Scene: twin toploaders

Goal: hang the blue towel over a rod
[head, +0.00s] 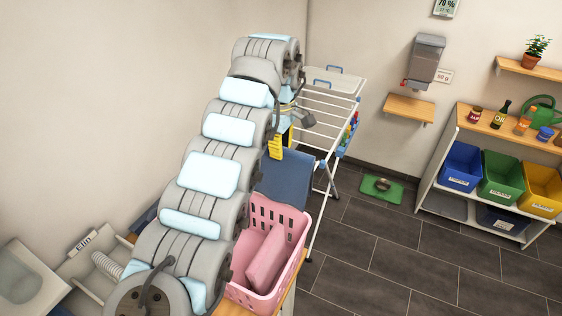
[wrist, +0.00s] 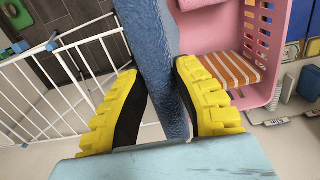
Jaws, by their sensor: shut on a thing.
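The blue towel (head: 286,176) hangs down below my gripper (head: 278,143) in the head view, between the pink basket and the drying rack. In the wrist view my gripper (wrist: 157,72) has its yellow fingers shut on the blue towel (wrist: 158,40), which runs between them as a thick strip. The white drying rack (head: 325,103) stands behind the towel, partly hidden by my arm.
A pink basket (head: 296,262) with a folded pink towel (head: 266,258) stands in front of the rack. An orange striped cloth (wrist: 230,68) shows inside the basket. A shelf (head: 445,165) with coloured bins stands at the right.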

